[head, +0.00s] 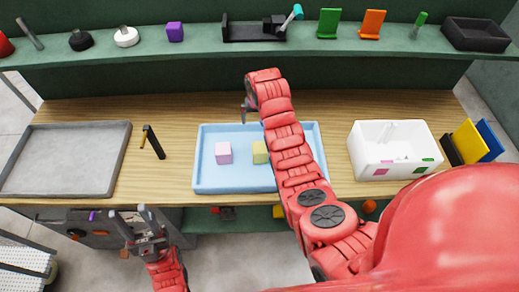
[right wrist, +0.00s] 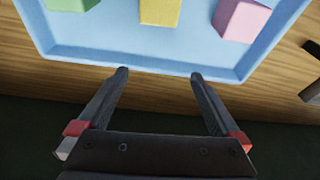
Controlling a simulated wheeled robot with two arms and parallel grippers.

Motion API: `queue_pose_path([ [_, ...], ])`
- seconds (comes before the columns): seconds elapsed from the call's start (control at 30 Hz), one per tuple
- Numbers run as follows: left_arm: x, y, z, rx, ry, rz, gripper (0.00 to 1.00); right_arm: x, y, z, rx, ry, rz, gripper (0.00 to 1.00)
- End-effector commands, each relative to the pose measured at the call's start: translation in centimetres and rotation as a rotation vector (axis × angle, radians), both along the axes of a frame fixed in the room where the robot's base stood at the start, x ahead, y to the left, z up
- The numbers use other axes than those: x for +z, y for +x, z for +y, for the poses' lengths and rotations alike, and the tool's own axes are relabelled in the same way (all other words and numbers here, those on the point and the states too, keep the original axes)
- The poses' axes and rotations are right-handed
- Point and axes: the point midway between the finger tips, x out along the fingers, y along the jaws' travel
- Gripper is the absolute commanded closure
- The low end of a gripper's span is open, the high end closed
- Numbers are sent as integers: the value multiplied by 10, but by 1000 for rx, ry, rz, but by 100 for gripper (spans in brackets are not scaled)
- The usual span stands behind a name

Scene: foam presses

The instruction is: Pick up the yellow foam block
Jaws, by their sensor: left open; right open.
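The yellow foam block (head: 260,152) sits in the blue tray (head: 230,189), partly covered by my right arm in the head view. In the right wrist view the yellow block (right wrist: 160,12) is at the top, cut by the frame edge, between a green block (right wrist: 72,4) and a pink block (right wrist: 243,20). My right gripper (right wrist: 160,74) is open and empty, its fingertips by the tray's rim, apart from the blocks. In the head view it is behind the tray, partly hidden. My left gripper (head: 130,214) is open and empty before the table's front edge.
The pink block (head: 224,152) lies left of the yellow one. A grey tray (head: 115,150) and a black-and-yellow tool (head: 153,141) stand left. A white bin (head: 362,165) stands right. A green shelf (head: 200,45) with several items runs along the back.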

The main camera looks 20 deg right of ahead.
Motion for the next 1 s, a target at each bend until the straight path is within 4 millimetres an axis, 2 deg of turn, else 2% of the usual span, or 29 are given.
queue_pose_path([
  [0.1, -1, 0, 0, 0, 0, 0, 50, 16, -26, 2, -18, 20, 150, 0],
  [0.2, -2, 0, 0, 0, 0, 0, 50, 25, -41, 4, -27, 29, 223, 0],
  [0.27, -6, 0, 0, 0, 0, 0, 50, 23, -45, 4, -29, 32, 244, 0],
  [0.6, -68, 0, 0, 0, 0, 0, 50, -44, -47, 4, -31, 34, 255, 0],
  [0.8, -101, 0, 0, 0, 0, 0, 50, -78, -47, 4, -30, 33, 253, 0],
  [1.0, -103, 0, 0, 0, 0, 0, 50, -93, -47, 4, -31, 31, 252, 0],
])
